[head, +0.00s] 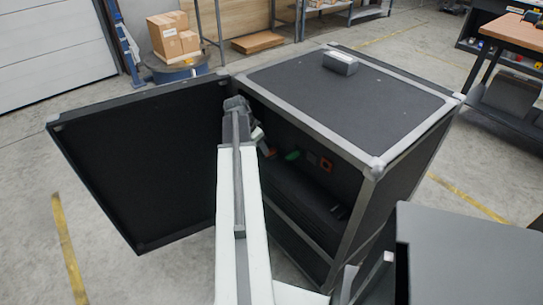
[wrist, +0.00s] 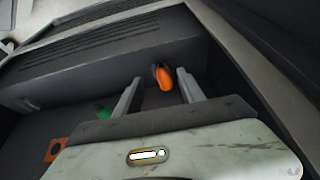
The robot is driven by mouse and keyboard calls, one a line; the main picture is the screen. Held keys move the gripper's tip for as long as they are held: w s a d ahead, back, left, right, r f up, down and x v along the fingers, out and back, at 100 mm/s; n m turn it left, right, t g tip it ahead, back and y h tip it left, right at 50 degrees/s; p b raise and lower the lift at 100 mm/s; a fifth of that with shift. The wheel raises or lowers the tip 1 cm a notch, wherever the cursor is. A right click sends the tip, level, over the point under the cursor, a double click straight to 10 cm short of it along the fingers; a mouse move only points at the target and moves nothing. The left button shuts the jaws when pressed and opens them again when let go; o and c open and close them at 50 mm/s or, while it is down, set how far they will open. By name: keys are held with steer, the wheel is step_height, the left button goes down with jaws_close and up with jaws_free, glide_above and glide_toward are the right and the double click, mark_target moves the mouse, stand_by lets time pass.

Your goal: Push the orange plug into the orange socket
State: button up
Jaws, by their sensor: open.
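The orange plug (wrist: 165,79) shows in the wrist view between the tips of my gripper (wrist: 159,80), closer to the right finger. The gripper is open, with a gap on the plug's left. Whether a finger touches the plug I cannot tell. In the head view the plug (head: 268,150) is a small orange spot inside the case, just past my arm. The orange socket (head: 326,165) is a square on the case's inner wall, to the right of the plug. It also shows at the lower left of the wrist view (wrist: 54,149), with a dark centre.
A green part (head: 292,155) sits between plug and socket, and a dark reddish square (head: 311,158) is beside the socket. The black case (head: 350,95) has its door (head: 140,165) swung open to the left. A vented dark box (wrist: 95,60) fills part of the inside.

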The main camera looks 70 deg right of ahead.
mark_target(263, 156)
steer(key=b+x, duration=0.5)
steer(key=shift+w+a+f, duration=0.1)
steer(key=shift+w+f, duration=0.2)
steer(key=shift+f, duration=0.1)
steer(key=shift+r, duration=0.15)
jaws_close()
